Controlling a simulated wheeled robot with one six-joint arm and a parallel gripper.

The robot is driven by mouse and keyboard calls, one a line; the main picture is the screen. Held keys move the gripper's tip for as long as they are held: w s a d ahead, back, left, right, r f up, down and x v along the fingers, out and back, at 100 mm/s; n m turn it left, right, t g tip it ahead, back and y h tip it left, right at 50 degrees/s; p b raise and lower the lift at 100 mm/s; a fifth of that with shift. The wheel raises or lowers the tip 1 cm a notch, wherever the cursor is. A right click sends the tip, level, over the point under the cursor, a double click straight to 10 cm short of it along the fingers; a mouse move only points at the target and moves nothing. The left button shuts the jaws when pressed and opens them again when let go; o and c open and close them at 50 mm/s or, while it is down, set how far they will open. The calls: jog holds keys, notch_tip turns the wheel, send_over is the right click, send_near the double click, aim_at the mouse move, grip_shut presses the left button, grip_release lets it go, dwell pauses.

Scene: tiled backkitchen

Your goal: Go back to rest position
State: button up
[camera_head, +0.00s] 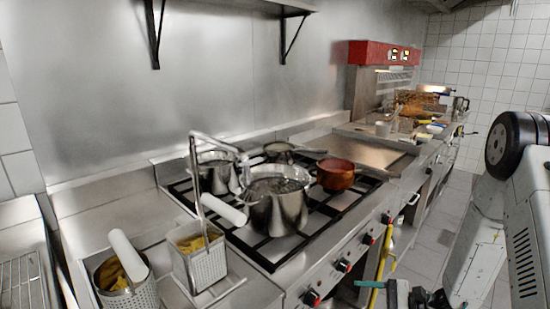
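Dark grey and teal parts that look like my gripper (418,297) show at the bottom edge, right of centre, in front of the stove's control panel. They are small and cut off by the frame, so I cannot tell whether the fingers are open or shut. I see nothing clearly held there. White and black parts at the right edge look like my own arm, but how they join the gripper is hidden.
The stove (325,248) carries a large steel pot (277,212), a copper pot (335,176) and other pans. A fryer basket (200,265) with yellow food stands at its left. Tiled floor (432,240) shows at right.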

jog(key=s+d+r+n+g+h, duration=0.1)
jog(key=s+r+n+h, duration=0.6)
jog(key=s+r, duration=0.5)
jog(key=s+d+r+n+g+h, duration=0.2)
jog(key=s+r+n+h, duration=0.5)
jog(key=s+r, duration=0.5)
notch_tip(320, 180, up, 4)
jog(key=shift+f+n+g+h, duration=0.2)
jog(key=shift+n+g+h, duration=0.1)
jog(key=shift+h, duration=0.7)
